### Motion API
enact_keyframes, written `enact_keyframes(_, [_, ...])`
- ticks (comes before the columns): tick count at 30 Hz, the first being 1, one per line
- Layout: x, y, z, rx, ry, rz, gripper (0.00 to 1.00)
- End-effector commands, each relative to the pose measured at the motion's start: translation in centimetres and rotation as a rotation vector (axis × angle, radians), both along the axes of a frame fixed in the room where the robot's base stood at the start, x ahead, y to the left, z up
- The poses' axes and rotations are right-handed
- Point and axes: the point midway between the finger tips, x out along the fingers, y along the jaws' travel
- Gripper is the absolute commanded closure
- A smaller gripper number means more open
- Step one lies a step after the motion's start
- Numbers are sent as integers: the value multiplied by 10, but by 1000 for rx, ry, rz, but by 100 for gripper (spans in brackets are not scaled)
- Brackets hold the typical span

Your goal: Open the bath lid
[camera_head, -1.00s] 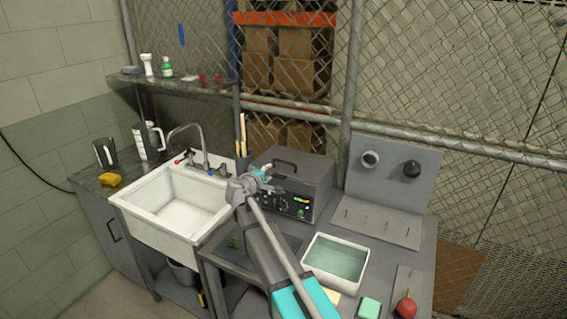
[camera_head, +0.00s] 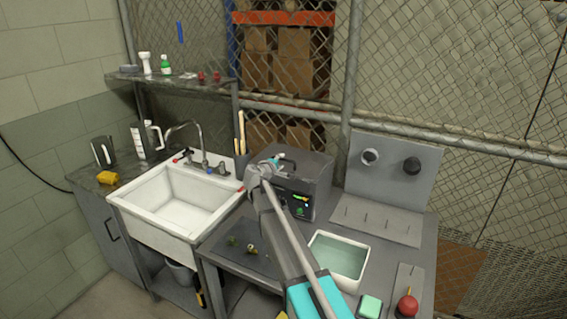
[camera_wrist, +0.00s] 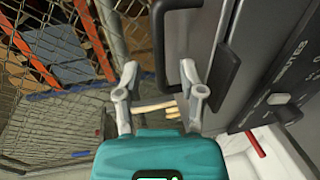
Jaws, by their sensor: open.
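The bath is a grey box (camera_head: 318,183) with a lit control panel, standing at the back of the bench. Its lid (camera_head: 312,165) is down. A dark handle on the lid (camera_wrist: 160,45) shows in the wrist view; in the head view my gripper (camera_head: 268,166) partly covers it. My gripper is over the front left of the box. In the wrist view the two fingers of my gripper (camera_wrist: 160,82) are spread apart, with the handle's near end showing between them. I cannot tell whether they touch it. Nothing is held.
A white sink (camera_head: 180,200) with a faucet stands left of the bench. An open white basin of water (camera_head: 338,258), a green block (camera_head: 370,306) and a red bulb (camera_head: 408,304) are at the front right. A pegged panel (camera_head: 385,180) stands behind. A chain-link fence closes off the back.

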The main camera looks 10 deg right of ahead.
Motion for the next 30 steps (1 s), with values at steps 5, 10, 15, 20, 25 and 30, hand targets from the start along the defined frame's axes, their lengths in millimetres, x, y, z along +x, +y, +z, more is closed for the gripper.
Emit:
enact_keyframes(5, [18, -12, -5, -1, 1, -1, 49])
enact_keyframes(10, [25, -17, -6, -1, 1, 0, 49])
enact_keyframes(15, [26, -18, -6, -1, 0, 1, 49])
enact_keyframes(20, [26, -18, -6, -1, 0, 1, 49])
enact_keyframes(25, [26, -18, -6, -1, 0, 1, 73])
enact_keyframes(30, [26, -17, -6, 0, 0, 2, 100])
